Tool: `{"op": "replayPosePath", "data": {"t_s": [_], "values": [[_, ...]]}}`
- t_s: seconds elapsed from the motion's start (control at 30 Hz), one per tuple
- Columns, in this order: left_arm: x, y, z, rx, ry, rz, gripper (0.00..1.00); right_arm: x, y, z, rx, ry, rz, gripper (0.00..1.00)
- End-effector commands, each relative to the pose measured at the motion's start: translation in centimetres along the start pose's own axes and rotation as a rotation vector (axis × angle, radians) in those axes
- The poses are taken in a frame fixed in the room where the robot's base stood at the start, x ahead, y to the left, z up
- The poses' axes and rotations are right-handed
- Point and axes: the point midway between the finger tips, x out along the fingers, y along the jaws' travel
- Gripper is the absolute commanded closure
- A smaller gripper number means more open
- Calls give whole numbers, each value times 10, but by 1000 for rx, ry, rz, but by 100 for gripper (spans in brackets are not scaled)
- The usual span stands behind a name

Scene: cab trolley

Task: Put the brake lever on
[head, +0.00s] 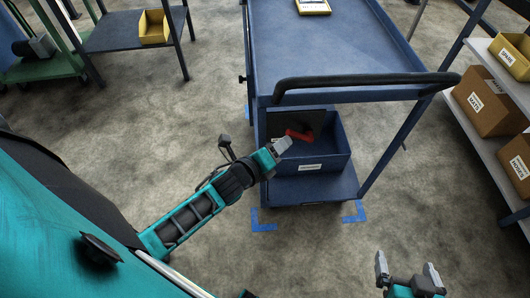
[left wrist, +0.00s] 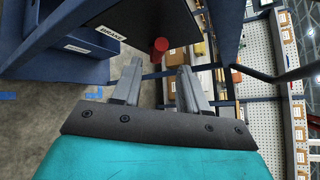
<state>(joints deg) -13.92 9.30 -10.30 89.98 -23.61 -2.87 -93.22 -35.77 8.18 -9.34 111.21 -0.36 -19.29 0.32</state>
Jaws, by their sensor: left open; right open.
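The red brake lever (head: 300,135) shows at the trolley's lower level, in front of a dark panel, just beyond my left gripper. A red cylinder that looks like its end (left wrist: 160,45) is in the left wrist view, just beyond and between the fingertips. My left gripper (head: 283,146) is at the front left of the lower blue bin, close to the lever. Its fingers (left wrist: 159,67) are apart with nothing between them. The lever's mount is partly hidden. My right gripper (head: 407,266) is open and empty, low at the right, away from the trolley (head: 262,55).
The trolley's black push handle (head: 365,80) crosses above the lower blue bin (head: 325,165). Blue floor marks (head: 263,226) lie by the trolley. A shelf with cardboard boxes (head: 485,100) stands at the right. A table with a yellow bin (head: 154,27) stands at the back left. The floor between is clear.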

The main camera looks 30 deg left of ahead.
Motion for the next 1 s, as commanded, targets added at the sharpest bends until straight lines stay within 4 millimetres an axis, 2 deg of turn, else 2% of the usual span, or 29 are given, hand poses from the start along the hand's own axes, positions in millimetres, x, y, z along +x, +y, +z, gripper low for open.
{"op": "replayPosePath", "data": {"t_s": [0.03, 0.2, 0.4, 0.73, 0.87, 0.97, 1.0], "values": [[-13, -1, 0, -1, 2, 1, 57, -2, 0, -3, 0, 0, 0, 0], [-40, 0, 0, -1, 1, 1, 57, -3, 0, -4, 0, 1, 0, 0], [-57, 0, 0, 0, 0, 0, 57, -3, 0, -5, 0, 1, 0, 0], [-60, 0, 0, 0, -1, -1, 57, -3, 0, -5, 0, 1, 0, 0], [-57, 1, -4, -40, 2, -11, 69, -1, 0, -1, 0, 0, 0, 0], [-49, 3, -15, -191, 12, -46, 79, 6, 0, 8, 1, -2, -1, 0], [-45, 4, -21, -288, 19, -68, 83, 10, -1, 14, 2, -6, -2, 0]]}}
